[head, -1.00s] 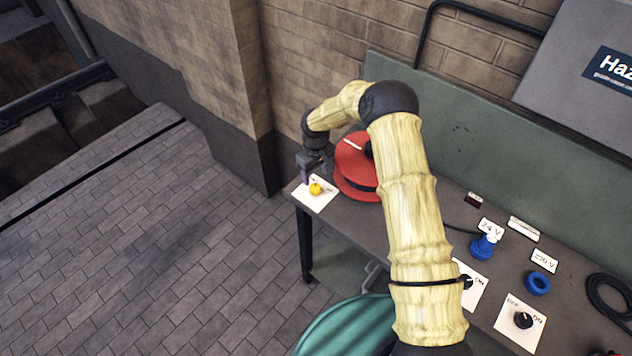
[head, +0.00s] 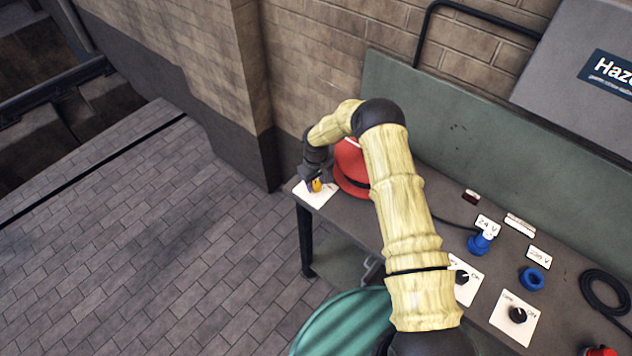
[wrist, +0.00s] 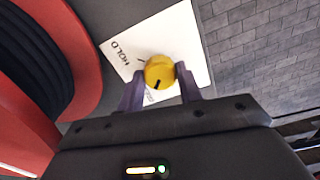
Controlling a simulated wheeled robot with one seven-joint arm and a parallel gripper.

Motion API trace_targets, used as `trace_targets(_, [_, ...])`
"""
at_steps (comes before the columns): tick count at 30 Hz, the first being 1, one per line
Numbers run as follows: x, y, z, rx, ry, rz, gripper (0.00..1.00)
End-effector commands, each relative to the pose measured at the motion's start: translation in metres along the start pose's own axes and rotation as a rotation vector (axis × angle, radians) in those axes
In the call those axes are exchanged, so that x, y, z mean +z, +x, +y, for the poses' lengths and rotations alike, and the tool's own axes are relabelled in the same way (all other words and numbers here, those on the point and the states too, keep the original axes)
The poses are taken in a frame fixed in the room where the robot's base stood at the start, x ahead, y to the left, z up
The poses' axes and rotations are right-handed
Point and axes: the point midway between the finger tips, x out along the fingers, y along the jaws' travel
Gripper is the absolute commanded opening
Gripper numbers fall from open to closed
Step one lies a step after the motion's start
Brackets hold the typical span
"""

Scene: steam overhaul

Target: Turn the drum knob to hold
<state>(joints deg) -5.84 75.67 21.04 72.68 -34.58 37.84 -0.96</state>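The yellow drum knob (head: 317,186) sits on a white plate (head: 316,199) at the left end of the bench. In the wrist view the knob (wrist: 159,70) shows a dark pointer mark facing down toward a second label, partly hidden by my gripper. The word HOLD is printed on the plate (wrist: 190,38) to the knob's left, with a short tick near it. My gripper (wrist: 161,80) is open, its two purple fingers on either side of the knob, with small gaps visible. In the head view my gripper (head: 311,177) is right at the knob.
The red drum (head: 350,172) stands close beside the plate, with dark cable wound in it (wrist: 40,50). Further right on the bench are two other knob plates (head: 516,317), blue connectors (head: 532,279) and a coiled black cable. A green barrel (head: 340,325) stands in front.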

Motion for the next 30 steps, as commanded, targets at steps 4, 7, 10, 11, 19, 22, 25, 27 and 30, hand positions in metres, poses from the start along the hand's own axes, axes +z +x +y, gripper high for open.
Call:
trace_targets(4, [0.0,-0.0002,-0.0003,-0.001,0.0,0.0,0.13])
trace_targets(7, [0.0,0.0001,-0.0003,0.0,0.004,0.0,0.13])
trace_targets(10, [0.0,0.0006,-0.0003,0.0,0.016,0.0,0.13])
trace_targets(11, [0.0,0.0008,-0.0003,0.0,0.022,0.0,0.13])
trace_targets(19, [-0.0005,0.0027,0.0001,0.001,0.13,0.001,0.13])
trace_targets(22, [-0.0005,0.0039,-0.0005,0.002,0.196,0.001,0.13])
trace_targets(25, [-0.0007,0.0044,-0.0004,0.001,0.277,0.002,0.13])
trace_targets(27, [-0.001,0.0043,-0.0006,0.002,0.337,0.002,0.13])
trace_targets(30, [-0.0009,0.0044,-0.0007,0.001,0.431,0.002,0.13])
